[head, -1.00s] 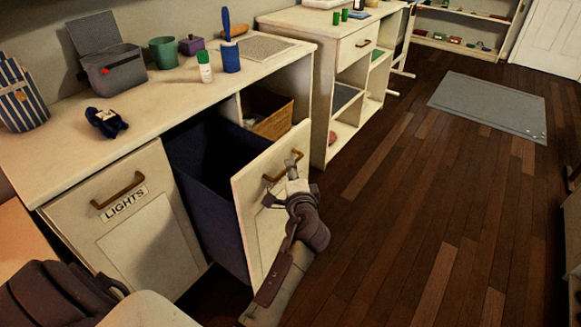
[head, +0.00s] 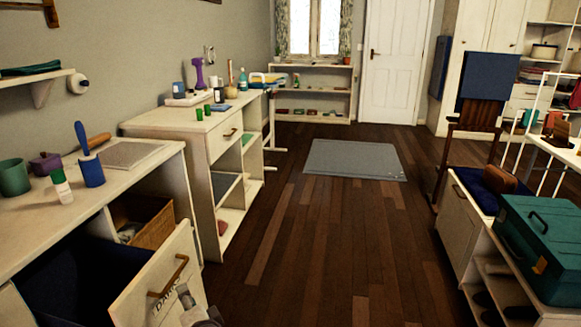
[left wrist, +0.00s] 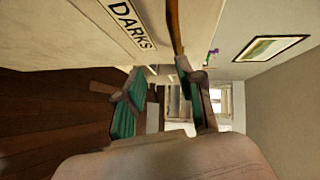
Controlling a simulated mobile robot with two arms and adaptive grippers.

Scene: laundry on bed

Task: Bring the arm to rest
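My left gripper (head: 186,296) is at the bottom of the head view, close in front of the brass handle (head: 168,278) of the pulled-out DARKS bin front (head: 135,300). In the left wrist view my left gripper (left wrist: 160,92) has its two fingers apart with nothing seen between them. The handle (left wrist: 175,25) runs down to one finger there; I cannot tell whether they touch. The DARKS label (left wrist: 132,24) shows beside it. The dark blue bin (head: 75,285) stands open behind its front. My right gripper is not in view.
The counter (head: 130,180) holds a green cup, a blue cup with a brush and a white bottle. A wicker basket (head: 148,235) sits in the cabinet. A teal toolbox (head: 545,250) stands at the right. The wooden floor (head: 300,240) in the middle is clear up to a grey mat (head: 355,160).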

